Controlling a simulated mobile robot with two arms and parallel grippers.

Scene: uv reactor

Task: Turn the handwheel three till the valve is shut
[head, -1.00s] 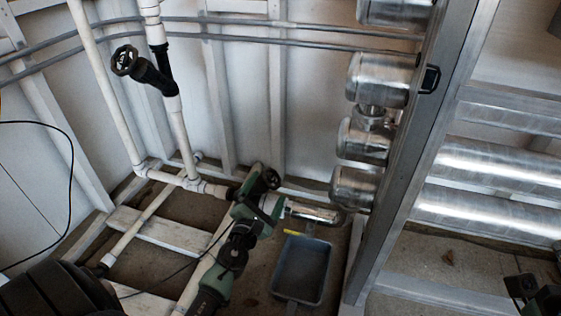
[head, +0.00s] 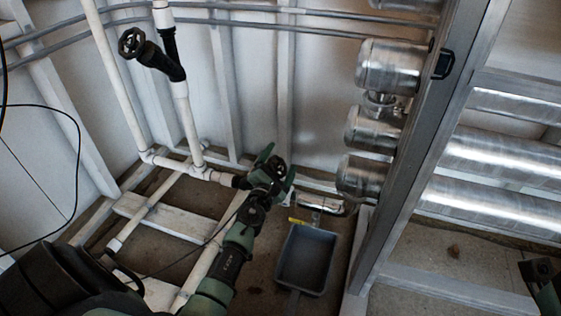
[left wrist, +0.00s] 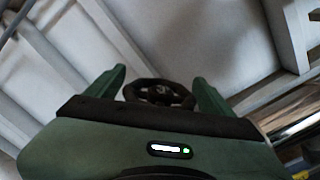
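A small dark handwheel (head: 274,168) sits on the low pipe near the floor, in the middle of the head view. It also shows in the left wrist view (left wrist: 158,92), beyond the palm and between the two green fingers. My left gripper (head: 279,163) is open, with one finger on each side of this wheel. A gap shows between wheel and fingers in the wrist view; I cannot tell if either finger touches. A second black handwheel (head: 131,43) is on the upright pipe at upper left. I see no numbers on the wheels. My right gripper (head: 540,272) is partly cut off at lower right.
A grey bin (head: 306,262) stands on the floor just right of my left arm. Metal cylinders (head: 372,126) and a steel post (head: 428,130) are on the right. White pipes (head: 187,125) and a wall with ribs lie behind. A thin black cable hangs at left.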

